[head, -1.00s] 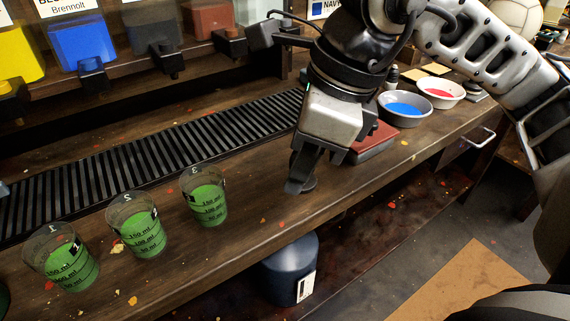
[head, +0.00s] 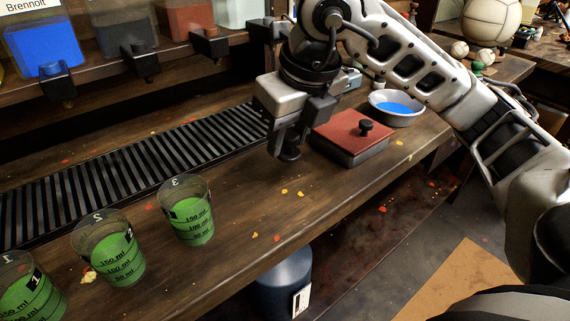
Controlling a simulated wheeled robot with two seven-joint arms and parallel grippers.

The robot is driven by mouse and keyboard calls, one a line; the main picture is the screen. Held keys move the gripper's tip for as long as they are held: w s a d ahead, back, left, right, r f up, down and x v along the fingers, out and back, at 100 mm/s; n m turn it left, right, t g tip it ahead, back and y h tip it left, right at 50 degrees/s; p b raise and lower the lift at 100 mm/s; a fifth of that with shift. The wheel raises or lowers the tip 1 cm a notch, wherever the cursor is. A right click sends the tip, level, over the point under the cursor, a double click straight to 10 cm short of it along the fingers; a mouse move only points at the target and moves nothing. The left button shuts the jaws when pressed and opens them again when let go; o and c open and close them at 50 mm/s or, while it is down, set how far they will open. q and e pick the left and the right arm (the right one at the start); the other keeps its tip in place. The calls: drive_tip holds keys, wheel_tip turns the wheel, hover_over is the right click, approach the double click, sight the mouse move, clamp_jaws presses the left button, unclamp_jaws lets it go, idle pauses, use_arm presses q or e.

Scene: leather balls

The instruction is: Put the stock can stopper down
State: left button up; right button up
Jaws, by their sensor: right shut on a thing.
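My right gripper (head: 285,146) hangs over the wooden bench, to the left of the red-lidded box. It is shut on a small dark thing, the stopper (head: 290,154), which is mostly hidden by the fingers. The stopper is at or just above the bench top; I cannot tell whether it touches. A blue can (head: 284,282), perhaps the stock can, stands low in front of the bench, its top partly hidden by the bench edge. My left gripper is not in view.
Cups of green liquid, the nearest to the gripper being cup 3 (head: 190,215), stand on the bench at left. A red-lidded box (head: 345,130) and a bowl of blue paint (head: 385,112) are at right. A slatted black grate (head: 130,175) runs behind.

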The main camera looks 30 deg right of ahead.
sight(281, 174)
drive_tip(key=w+f, duration=0.1)
drive_tip(key=w+d+f, duration=0.1)
drive_tip(key=f, duration=0.2)
drive_tip(key=shift+w+d, duration=0.25)
drive_tip(key=shift+w, duration=0.15)
drive_tip(key=shift+s+x, duration=0.15)
drive_tip(key=shift+x, duration=0.8)
drive_tip(key=shift+s+x, duration=0.1)
drive_tip(key=shift+x, duration=0.85)
drive_tip(key=shift+d, duration=0.15)
drive_tip(key=shift+f, duration=0.1)
drive_tip(key=shift+f+b, duration=0.15)
drive_tip(key=shift+b, duration=0.25)
drive_tip(key=o, duration=0.9)
drive_tip(key=shift+o, duration=0.2)
